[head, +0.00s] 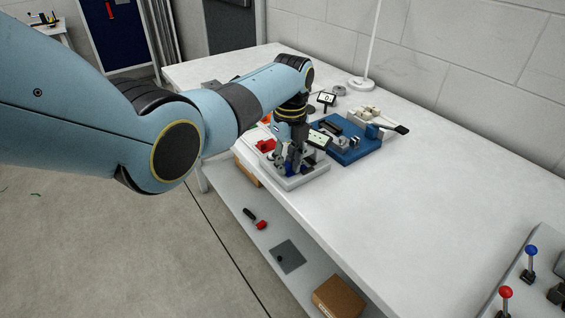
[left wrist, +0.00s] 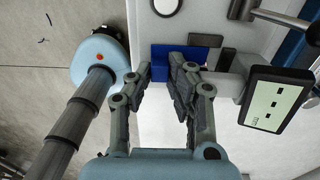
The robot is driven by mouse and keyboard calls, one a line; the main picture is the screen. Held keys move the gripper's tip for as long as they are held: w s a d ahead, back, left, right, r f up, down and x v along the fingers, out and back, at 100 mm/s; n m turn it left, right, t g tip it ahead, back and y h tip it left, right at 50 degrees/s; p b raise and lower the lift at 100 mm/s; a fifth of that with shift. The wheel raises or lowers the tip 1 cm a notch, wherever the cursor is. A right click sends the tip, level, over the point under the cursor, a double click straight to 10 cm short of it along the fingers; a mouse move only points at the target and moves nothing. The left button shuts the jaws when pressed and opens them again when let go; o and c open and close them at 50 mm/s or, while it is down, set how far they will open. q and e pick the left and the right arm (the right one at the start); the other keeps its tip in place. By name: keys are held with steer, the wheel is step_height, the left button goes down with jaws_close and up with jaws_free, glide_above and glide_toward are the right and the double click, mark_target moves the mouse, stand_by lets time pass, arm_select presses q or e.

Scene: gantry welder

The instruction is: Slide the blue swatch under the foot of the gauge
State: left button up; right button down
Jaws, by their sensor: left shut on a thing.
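The blue swatch (left wrist: 163,63) is held between the fingers of my left gripper (left wrist: 160,76), which is shut on it. A brighter blue patch beside it runs toward the grey foot of the gauge (left wrist: 225,60); I cannot tell whether the swatch is under the foot or only beside it. The gauge's display (left wrist: 275,101) faces up at the right of the left wrist view. In the head view, my left gripper (head: 293,163) reaches down at the light fixture with the gauge (head: 319,139), and its fingers partly hide the blue piece. My right gripper is not in view.
A blue base with small parts (head: 357,152) stands right behind the fixture. A red part (head: 266,145) lies to its left. A white lamp post (head: 362,83) stands at the back wall. The table's right front is clear, up to a panel with red and blue knobs (head: 531,251).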

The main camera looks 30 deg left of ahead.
mark_target(289, 164)
arm_select(q)
steer(key=o, duration=0.9)
steer(key=shift+w+d+r+t, duration=0.2)
steer(key=shift+w+d+r, duration=0.1)
steer(key=shift+w, duration=0.15)
steer(key=shift+w+d+r+t, duration=0.2)
steer(key=shift+w+r, duration=0.1)
steer(key=shift+w, duration=0.15)
steer(key=shift+w+a+r, duration=0.1)
steer(key=shift+w+r, duration=0.05)
steer(key=shift+r, duration=0.35)
steer(key=r, duration=0.5)
steer(key=shift+d, duration=0.25)
steer(key=shift+g, duration=0.4)
steer(key=r, duration=0.1)
steer(key=s+r, duration=0.1)
steer(key=r, duration=0.1)
steer(key=a+r, duration=0.1)
steer(key=r, duration=0.1)
steer(key=shift+s, duration=0.3)
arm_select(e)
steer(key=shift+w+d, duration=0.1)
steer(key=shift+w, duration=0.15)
arm_select(q)
steer(key=shift+s+a+f, duration=0.1)
steer(key=shift+a, duration=0.05)
